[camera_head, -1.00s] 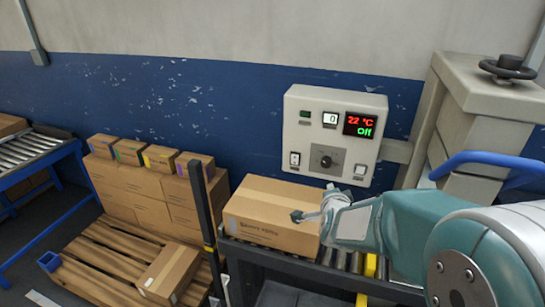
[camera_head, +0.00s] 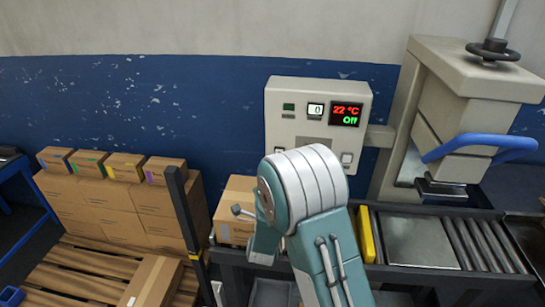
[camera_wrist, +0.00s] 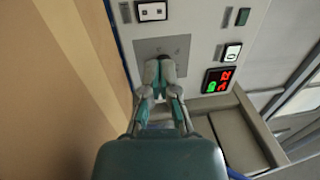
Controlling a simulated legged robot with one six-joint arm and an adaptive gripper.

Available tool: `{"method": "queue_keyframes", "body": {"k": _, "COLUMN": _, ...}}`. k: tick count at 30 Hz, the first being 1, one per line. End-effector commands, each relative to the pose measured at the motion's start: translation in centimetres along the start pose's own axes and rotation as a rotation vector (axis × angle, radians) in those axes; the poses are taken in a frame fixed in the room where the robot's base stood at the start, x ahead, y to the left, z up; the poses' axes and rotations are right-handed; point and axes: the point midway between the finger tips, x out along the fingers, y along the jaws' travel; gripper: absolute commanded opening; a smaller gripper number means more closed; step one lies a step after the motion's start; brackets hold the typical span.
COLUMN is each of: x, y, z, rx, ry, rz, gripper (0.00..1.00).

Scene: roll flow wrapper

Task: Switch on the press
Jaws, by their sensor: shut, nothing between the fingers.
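The press (camera_head: 455,100) stands at the right in the head view, beige with a blue curved handle. The control box (camera_head: 281,88) on the wall has a display (camera_head: 345,115) reading 22 °C in red and Off in green. My gripper (camera_wrist: 161,72) is shut and empty. A white switch (camera_wrist: 152,11) lies beyond the fingertips.
A carton (camera_head: 234,197) sits on the roller conveyor (camera_head: 480,243), partly behind my arm; its side fills the wrist view's left. Stacked boxes (camera_head: 105,205) stand on a pallet (camera_head: 80,262) at the left. A black post (camera_head: 184,215) stands between pallet and conveyor.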

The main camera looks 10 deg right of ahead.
Motion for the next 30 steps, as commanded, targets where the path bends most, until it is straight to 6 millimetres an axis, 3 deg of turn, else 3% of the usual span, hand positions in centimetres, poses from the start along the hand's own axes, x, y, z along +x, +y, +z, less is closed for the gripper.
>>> {"method": "queue_keyframes", "body": {"k": 8, "x": 0.6, "y": 0.1, "z": 0.7, "rx": -0.008, "ry": -0.002, "rz": 0.0, "gripper": 0.0}}
{"method": "queue_keyframes", "body": {"k": 24, "x": 10.3, "y": 0.0, "z": 0.4, "rx": -0.006, "ry": 0.0, "rz": -0.001, "gripper": 0.0}}
{"method": "queue_keyframes", "body": {"k": 30, "x": 12.9, "y": 0.0, "z": 0.7, "rx": -0.009, "ry": -0.002, "rz": -0.001, "gripper": 0.0}}
